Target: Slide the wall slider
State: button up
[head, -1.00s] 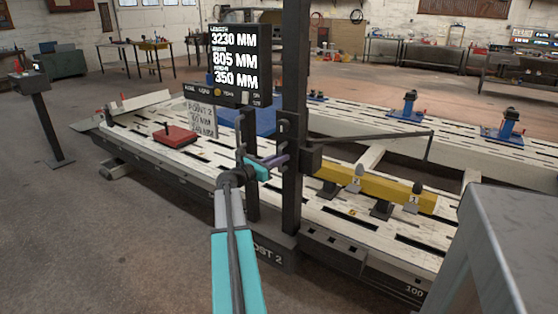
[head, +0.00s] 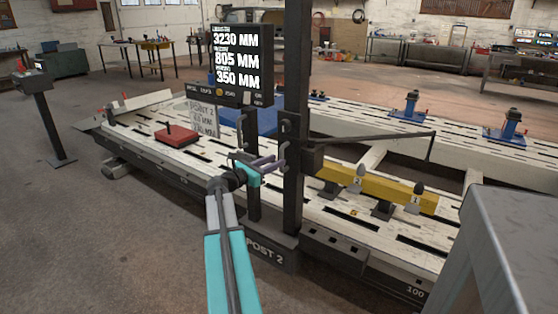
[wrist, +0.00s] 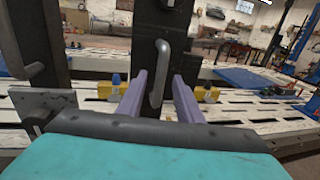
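The slider appears to be the dark carriage (head: 311,157) on the tall black post (head: 294,200), with a long thin arm reaching right over the bench. A grey bar handle (wrist: 159,72) stands upright on the dark post face in the wrist view; it also shows in the head view (head: 283,152). My gripper (head: 280,162) is in front of the post at handle height. In the wrist view its purple fingers (wrist: 160,80) are apart, one on each side of the handle, with gaps showing. I cannot tell how far the handle reaches between them.
A screen (head: 238,62) is mounted beside the post. The white slotted bench (head: 330,215) runs behind and below, with a yellow bar (head: 385,188) and a red block (head: 176,136) on it. A grey cabinet-like block (head: 515,240) fills the lower right.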

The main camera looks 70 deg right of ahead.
jog(key=v, duration=0.9)
jog(key=shift+w+a, duration=0.2)
jog(key=shift+a, duration=0.15)
jog(key=shift+w+p, duration=0.1)
jog(key=shift+p, duration=0.2)
